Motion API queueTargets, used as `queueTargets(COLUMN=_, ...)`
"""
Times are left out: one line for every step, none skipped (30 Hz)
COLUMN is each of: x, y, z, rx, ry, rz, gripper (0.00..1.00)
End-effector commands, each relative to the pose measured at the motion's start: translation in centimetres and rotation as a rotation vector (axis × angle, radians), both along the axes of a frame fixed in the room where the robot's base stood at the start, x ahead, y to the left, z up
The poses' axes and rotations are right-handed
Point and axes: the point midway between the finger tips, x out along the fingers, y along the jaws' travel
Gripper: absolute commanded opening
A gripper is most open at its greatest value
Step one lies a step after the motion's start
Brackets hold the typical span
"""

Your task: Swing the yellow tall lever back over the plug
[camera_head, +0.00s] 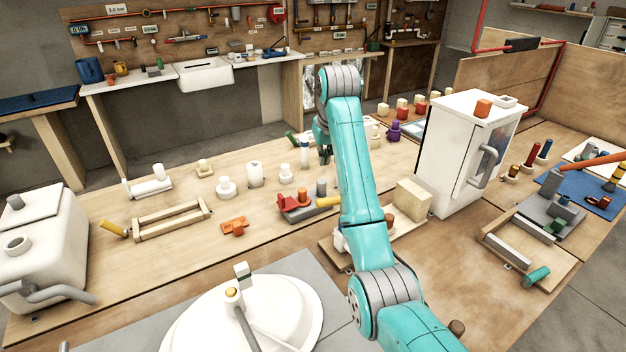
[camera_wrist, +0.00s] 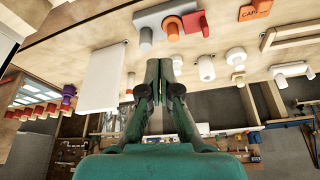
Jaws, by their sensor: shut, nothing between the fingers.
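In the head view, a yellow lever (camera_head: 327,202) lies low and sideways at the right end of a small fixture, close beside my arm. A grey upright plug-like cylinder (camera_head: 321,187) stands just behind it, and a red part (camera_head: 289,203) is at the fixture's left. The lever is not over this cylinder.
An orange block (camera_head: 234,226) lies left of the fixture. A white cabinet (camera_head: 455,150) stands right of my arm. A wooden frame with a yellow handle (camera_head: 115,229) lies farther left.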

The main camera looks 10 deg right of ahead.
Motion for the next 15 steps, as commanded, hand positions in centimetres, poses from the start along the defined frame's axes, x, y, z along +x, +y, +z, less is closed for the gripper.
queueTargets(x=0.1, y=0.0, z=-0.6, rx=0.0, ry=0.003, rz=0.0, gripper=0.0)
queueTargets(x=0.2, y=0.0, z=-0.9, rx=0.0, ry=0.004, rz=0.0, gripper=0.0)
queueTargets(x=0.4, y=0.0, z=-1.4, rx=0.0, ry=0.004, rz=0.0, gripper=0.0)
queueTargets(x=0.6, y=0.0, z=-1.9, rx=0.0, ry=0.003, rz=0.0, gripper=0.0)
queueTargets(x=0.7, y=0.0, z=-2.3, rx=0.0, ry=0.003, rz=0.0, gripper=0.0)
queueTargets(x=1.0, y=0.1, z=-3.0, rx=0.0, ry=0.004, rz=0.0, gripper=0.0)
queueTargets(x=1.2, y=0.1, z=-3.5, rx=0.0, ry=0.003, rz=0.0, gripper=0.0)
queueTargets(x=1.4, y=0.1, z=-4.0, rx=0.0, ry=0.003, rz=0.0, gripper=0.0)
queueTargets(x=1.6, y=0.1, z=-4.7, rx=0.0, ry=0.003, rz=0.0, gripper=0.0)
queueTargets(x=1.8, y=0.1, z=-5.2, rx=0.0, ry=0.003, rz=0.0, gripper=0.0)
queueTargets(x=1.9, y=0.1, z=-5.6, rx=0.0, ry=0.003, rz=0.0, gripper=0.0)
queueTargets(x=2.2, y=0.1, z=-6.1, rx=0.0, ry=0.001, rz=0.0, gripper=0.0)
queueTargets(x=2.3, y=0.1, z=-6.5, rx=0.0, ry=0.002, rz=0.0, gripper=0.0)
queueTargets(x=2.5, y=0.1, z=-6.9, rx=0.0, ry=0.002, rz=0.001, gripper=0.0)
queueTargets(x=2.7, y=0.1, z=-7.4, rx=0.0, ry=0.001, rz=0.001, gripper=0.0)
